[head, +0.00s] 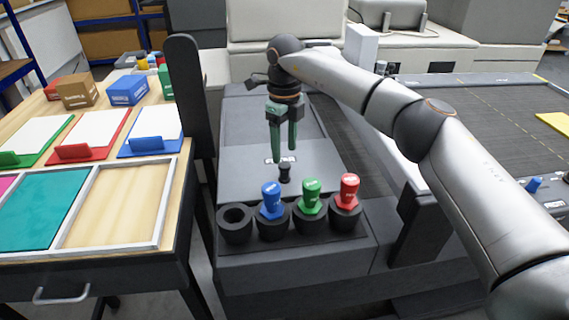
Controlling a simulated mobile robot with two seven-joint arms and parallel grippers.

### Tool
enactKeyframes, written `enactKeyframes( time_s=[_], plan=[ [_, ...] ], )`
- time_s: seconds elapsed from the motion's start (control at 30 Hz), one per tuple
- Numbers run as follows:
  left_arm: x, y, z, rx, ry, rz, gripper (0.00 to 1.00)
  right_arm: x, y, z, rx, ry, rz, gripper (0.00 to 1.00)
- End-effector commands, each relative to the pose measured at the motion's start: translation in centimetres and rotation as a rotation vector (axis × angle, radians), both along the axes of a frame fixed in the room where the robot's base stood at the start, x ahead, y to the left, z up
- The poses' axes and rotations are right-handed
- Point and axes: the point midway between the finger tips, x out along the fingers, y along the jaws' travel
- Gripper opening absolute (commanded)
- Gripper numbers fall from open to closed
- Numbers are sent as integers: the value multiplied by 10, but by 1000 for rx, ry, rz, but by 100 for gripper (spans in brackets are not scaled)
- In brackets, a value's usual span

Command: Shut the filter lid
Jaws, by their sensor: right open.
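The filter lid (245,180) is a light grey panel on the dark grey machine, with a small label and a short black knob (285,173) near its front edge. I cannot tell for sure from this view how far it stands open. My right gripper (285,158) points down with its two green fingers slightly apart and empty. The fingertips are just above and behind the knob in the picture, and I see no clear contact. My left gripper is not in view.
In front of the lid, black cups hold a blue plug (271,200), a green plug (311,197) and a red plug (348,190); the left cup (236,224) is empty. A dark upright post (188,95) stands left, beside a wooden bench (170,170) with trays and boxes.

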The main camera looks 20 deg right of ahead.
Motion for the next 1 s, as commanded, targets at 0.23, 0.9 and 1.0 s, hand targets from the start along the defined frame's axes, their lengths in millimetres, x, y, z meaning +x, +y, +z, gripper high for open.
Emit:
enactKeyframes(
  time_s=[0.23, 0.9, 1.0],
  plan=[
    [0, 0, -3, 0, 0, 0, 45, 0, 1, 46, 1, 0, 1, 61],
    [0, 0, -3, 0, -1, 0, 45, 0, 1, 60, 1, 3, 1, 61],
    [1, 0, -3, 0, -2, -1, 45, 0, 1, 60, 1, 3, 1, 61]
  ],
)
